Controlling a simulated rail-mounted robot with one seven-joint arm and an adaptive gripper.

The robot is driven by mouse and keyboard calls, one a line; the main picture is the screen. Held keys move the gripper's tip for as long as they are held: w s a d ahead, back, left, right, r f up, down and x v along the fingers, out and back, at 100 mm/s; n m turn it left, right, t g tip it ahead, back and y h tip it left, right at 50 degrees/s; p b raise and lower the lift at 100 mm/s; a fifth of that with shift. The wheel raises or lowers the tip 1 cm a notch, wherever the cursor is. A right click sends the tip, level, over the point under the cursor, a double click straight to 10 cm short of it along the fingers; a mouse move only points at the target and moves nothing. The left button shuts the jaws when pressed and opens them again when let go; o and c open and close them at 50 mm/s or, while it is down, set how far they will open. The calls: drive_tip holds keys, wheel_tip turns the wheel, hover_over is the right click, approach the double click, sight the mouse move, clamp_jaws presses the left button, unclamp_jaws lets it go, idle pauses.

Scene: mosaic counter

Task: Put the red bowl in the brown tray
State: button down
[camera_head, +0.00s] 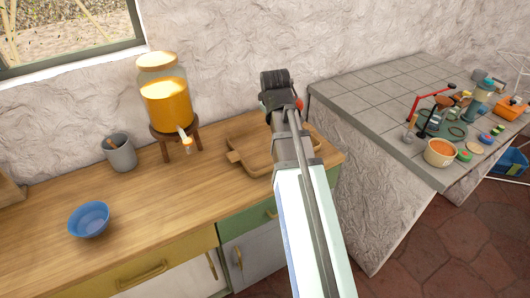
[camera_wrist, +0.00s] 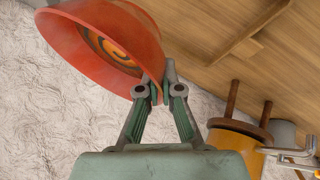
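The red bowl (camera_wrist: 105,45) fills the upper left of the wrist view, tilted in that picture, with a spiral pattern inside. My gripper (camera_wrist: 159,88) is shut on its rim, one finger on each side. In the head view only small red edges of the bowl (camera_head: 299,104) show around my wrist, which hides the fingers. The brown tray (camera_head: 238,157) is a wooden tray with a handle on the counter, partly hidden behind my arm. My gripper and the bowl are above the counter, near the tray's back right in the picture.
A wooden counter (camera_head: 150,215) holds a blue bowl (camera_head: 89,222), a grey cup (camera_head: 120,152) and an orange drink dispenser (camera_head: 166,102) on a stand, left of the tray. A tiled counter (camera_head: 365,105) with several small items is at right. A rough white wall is behind.

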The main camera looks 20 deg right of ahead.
drive_tip(key=shift+d+n+y, duration=0.4)
drive_tip(key=shift+d+n, duration=0.25)
drive_tip(key=shift+n, duration=0.05)
drive_tip(key=n, duration=0.1)
drive_tip(key=d+r+n+y+b, duration=0.1)
drive_tip(key=shift+r+n+t+y, duration=0.1)
drive_tip(key=shift+n+t+y, duration=0.2)
drive_tip(key=shift+n+t, duration=0.1)
drive_tip(key=r+n+y, duration=0.1)
drive_tip(key=n, duration=0.1)
drive_tip(key=n+y+b, duration=0.1)
drive_tip(key=shift+d+r+n, duration=0.35)
drive_tip(key=shift+r+n, duration=0.05)
drive_tip(key=shift+s+r+n+g+y+b, duration=0.1)
drive_tip(key=shift+r+n+g+y+b, duration=0.3)
drive_tip(key=shift+n, duration=0.3)
wheel_tip(320, 180, down, 20)
drive_tip(key=p, duration=0.3)
drive_tip(key=shift+s+a+r+p, duration=0.1)
drive_tip(key=shift+p, duration=0.25)
drive_tip(key=c, duration=1.3)
unclamp_jaws()
drive_tip(key=shift+r, duration=0.1)
